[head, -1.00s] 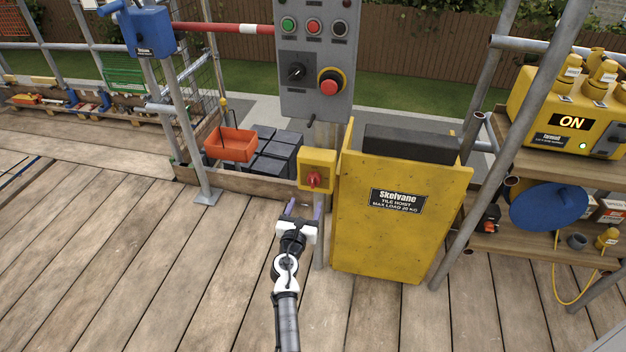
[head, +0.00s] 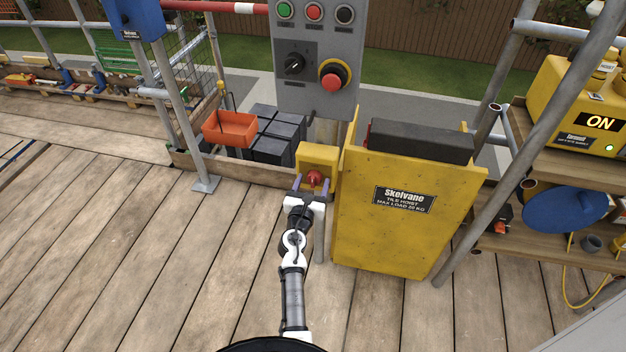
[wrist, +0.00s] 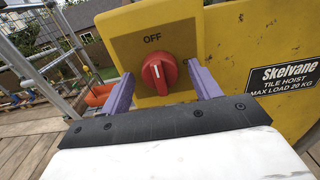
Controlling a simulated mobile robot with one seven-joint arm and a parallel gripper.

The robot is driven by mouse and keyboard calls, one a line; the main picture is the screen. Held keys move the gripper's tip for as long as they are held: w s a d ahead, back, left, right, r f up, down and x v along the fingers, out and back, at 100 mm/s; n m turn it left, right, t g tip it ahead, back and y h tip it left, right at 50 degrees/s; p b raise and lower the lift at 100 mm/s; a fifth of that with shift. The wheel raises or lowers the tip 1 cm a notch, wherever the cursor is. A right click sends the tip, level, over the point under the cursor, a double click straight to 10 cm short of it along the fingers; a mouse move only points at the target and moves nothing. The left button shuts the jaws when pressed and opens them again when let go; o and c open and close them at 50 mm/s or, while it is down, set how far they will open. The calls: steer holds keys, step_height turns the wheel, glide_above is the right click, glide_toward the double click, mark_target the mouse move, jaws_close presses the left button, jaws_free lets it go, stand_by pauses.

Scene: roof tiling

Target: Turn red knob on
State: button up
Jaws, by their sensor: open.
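The red knob (wrist: 159,73) sits on the front of a yellow switch box. In the wrist view its white mark is near upright, tilted slightly left, below the word OFF on the yellow box (wrist: 125,48). The knob also shows in the head view (head: 314,177). My gripper (wrist: 163,90) is open, with one purple finger on each side of the knob and the knob between them. I cannot tell if the fingers touch it. In the head view my gripper (head: 311,184) is right in front of the box.
The yellow Skelvane tile hoist (head: 395,235) stands close to the right of the box. A grey control panel (head: 310,97) with buttons is above. An orange bin (head: 230,128) and a scaffold pole (head: 183,110) are to the left. The plank floor on the left is clear.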

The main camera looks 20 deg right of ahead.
steer(key=c, duration=1)
steer(key=shift+o, duration=0.2)
steer(key=shift+m, duration=0.4)
steer(key=m+b, duration=0.2)
steer(key=m, duration=0.1)
steer(key=shift+m, duration=0.4)
steer(key=m+b, duration=0.2)
steer(key=m, duration=0.2)
steer(key=shift+m, duration=0.3)
steer(key=m+b, duration=0.2)
steer(key=m, duration=0.3)
steer(key=shift+b, duration=0.35)
steer(key=shift+r+m+b, duration=0.1)
steer(key=shift+m+b, duration=0.8)
steer(key=shift+m, duration=0.9)
